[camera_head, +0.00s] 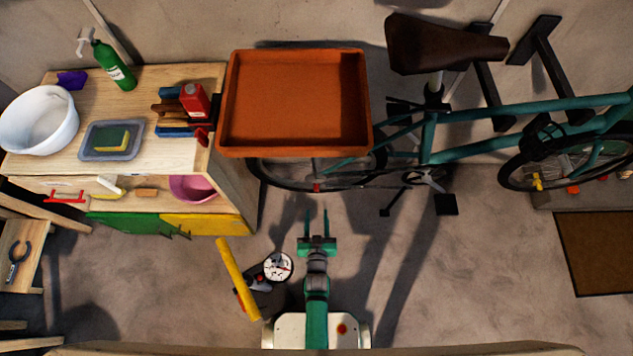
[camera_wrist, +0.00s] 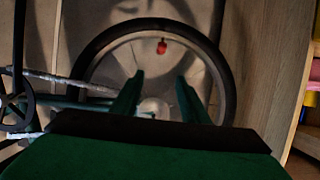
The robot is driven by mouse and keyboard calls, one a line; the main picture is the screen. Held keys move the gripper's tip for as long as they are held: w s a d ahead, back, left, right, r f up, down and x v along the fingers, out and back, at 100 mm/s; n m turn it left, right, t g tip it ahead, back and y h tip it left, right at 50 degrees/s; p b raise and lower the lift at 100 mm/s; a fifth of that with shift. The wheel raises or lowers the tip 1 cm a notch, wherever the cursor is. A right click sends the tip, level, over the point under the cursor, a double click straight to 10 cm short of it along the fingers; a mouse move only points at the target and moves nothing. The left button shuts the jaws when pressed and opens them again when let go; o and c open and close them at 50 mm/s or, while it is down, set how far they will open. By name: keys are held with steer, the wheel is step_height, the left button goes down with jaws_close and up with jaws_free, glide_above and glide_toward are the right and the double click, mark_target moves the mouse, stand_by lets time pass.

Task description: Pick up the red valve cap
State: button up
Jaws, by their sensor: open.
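The red valve cap (camera_head: 317,187) is a small red piece at the lower rim of the bicycle's rear wheel (camera_head: 270,180). In the wrist view the cap (camera_wrist: 162,47) shows near the top of the wheel, just inside the black tyre (camera_wrist: 222,65). My gripper (camera_head: 317,214) is open and empty, its two green fingers pointing at the wheel. In the wrist view the fingertips (camera_wrist: 158,78) are apart, with the cap beyond them and roughly centred between them. A gap shows between fingertips and cap in the head view.
An orange tray (camera_head: 228,110) hides the wheel's upper part. The teal bicycle frame (camera_head: 480,150) extends right. A wooden cabinet (camera_head: 235,185) stands left of the wheel. A yellow-handled floor pump with gauge (camera_head: 278,267) is left of my arm.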

glide_toward(316, 182)
steer(key=shift+x, duration=5.15)
steer(key=shift+d, duration=0.1)
steer(key=shift+c, duration=0.6)
jaws_close()
